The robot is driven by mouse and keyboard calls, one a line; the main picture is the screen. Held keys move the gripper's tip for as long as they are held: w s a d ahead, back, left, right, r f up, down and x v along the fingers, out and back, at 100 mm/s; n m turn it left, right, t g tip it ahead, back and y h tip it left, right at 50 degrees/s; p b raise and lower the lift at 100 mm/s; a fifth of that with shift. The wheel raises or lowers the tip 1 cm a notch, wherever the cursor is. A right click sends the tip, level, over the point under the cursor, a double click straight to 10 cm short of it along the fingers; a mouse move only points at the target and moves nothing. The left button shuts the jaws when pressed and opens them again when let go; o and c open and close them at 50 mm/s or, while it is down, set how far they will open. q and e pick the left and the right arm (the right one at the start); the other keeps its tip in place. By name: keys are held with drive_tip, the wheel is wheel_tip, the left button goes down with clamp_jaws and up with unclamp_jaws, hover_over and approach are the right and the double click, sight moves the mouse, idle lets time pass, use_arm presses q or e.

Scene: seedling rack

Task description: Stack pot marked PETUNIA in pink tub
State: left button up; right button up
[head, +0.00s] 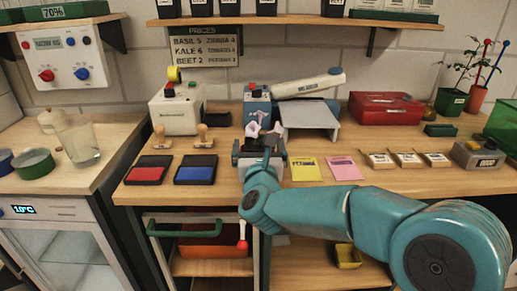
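My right gripper (262,148) is over the middle of the wooden bench, its arm coming in from the right. It is in front of the blue-topped machine (257,92). A small white and pinkish thing (254,130) shows at its fingertips; I cannot tell whether it is held or behind them. No pot that I can read as PETUNIA and no pink tub is clear in view. A yellow card (305,169) with small lettering lies right of the gripper, beside a pink card (343,168). Several dark pots (266,7) stand on the upper shelf, cut off by the picture's top. My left gripper is not in view.
Red (148,170) and blue (195,170) pads lie left of my gripper. A grey stand (309,118) and red case (385,108) are behind. A green pot (450,102) with a seedling is at right. Bare bench (225,195) lies along the front.

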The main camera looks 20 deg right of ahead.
drive_tip(key=shift+r, duration=0.15)
drive_tip(key=shift+r+p, duration=0.3)
drive_tip(key=shift+p, duration=0.4)
drive_tip(key=b+v, duration=0.2)
drive_tip(key=v, duration=1)
drive_tip(key=shift+f, duration=0.2)
